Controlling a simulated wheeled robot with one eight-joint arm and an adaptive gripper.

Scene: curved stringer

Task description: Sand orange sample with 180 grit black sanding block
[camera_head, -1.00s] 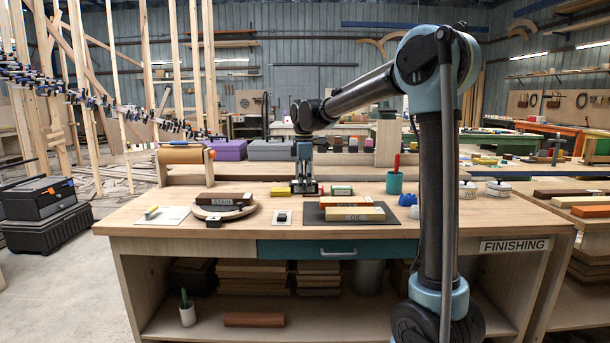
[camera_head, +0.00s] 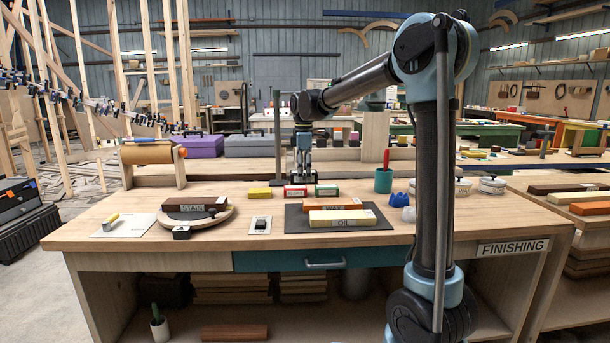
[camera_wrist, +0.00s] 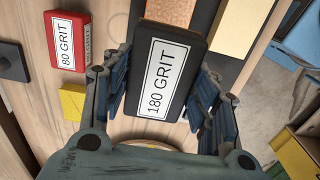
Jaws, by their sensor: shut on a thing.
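In the head view the held block is small and hard to make out. The orange-brown sample (camera_head: 335,207), labelled WAX, lies on the dark mat (camera_head: 297,222), behind the pale OIL sample (camera_head: 342,218). In the wrist view the orange sample (camera_wrist: 172,13) shows partly beyond the block, with the pale sample (camera_wrist: 243,25) beside it.
A dark STAIN sample (camera_head: 196,203) lies on a turntable left. A green cup (camera_head: 383,181) stands right.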

